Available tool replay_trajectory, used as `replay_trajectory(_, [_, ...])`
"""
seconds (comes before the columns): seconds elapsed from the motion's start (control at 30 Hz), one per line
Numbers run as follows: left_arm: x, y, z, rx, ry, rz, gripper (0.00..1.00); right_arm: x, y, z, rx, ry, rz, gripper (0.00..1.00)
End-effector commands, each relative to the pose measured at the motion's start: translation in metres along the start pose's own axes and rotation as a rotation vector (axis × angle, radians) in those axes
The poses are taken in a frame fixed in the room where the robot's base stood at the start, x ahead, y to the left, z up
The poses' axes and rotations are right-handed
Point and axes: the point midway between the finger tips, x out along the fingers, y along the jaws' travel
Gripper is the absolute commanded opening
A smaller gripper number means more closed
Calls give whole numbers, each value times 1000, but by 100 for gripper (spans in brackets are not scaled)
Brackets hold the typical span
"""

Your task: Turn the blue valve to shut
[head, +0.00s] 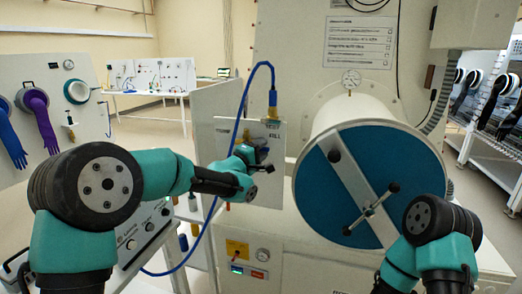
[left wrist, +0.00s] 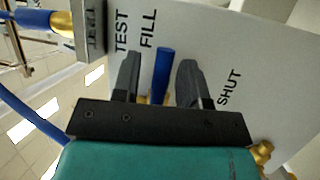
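The blue valve handle (left wrist: 162,75) shows in the left wrist view in front of a white label plate (left wrist: 225,40). Its free end points toward the word FILL; TEST is to the left and SHUT to the lower right. My left gripper (left wrist: 160,62) is open, one dark finger on each side of the handle, with visible gaps to both. The handle's base is partly hidden behind the gripper. In the head view my left gripper (head: 258,160) is at the plate (head: 270,135) and hides the valve. My right gripper is out of view; only its arm shows.
A blue hose (head: 238,125) loops from a brass fitting (head: 272,108) down past my left arm. A large round blue door (head: 350,185) with a crossbar is right of the plate. A glove panel (head: 50,100) stands at far left.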

Motion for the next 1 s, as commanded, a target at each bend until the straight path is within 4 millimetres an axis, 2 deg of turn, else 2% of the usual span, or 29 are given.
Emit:
replay_trajectory(0.17, [0,0,0,0,0,0,40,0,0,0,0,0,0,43])
replay_trajectory(0.6, [0,0,0,0,0,0,0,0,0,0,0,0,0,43])
replay_trajectory(1.0, [0,0,0,2,-1,-1,0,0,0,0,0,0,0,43])
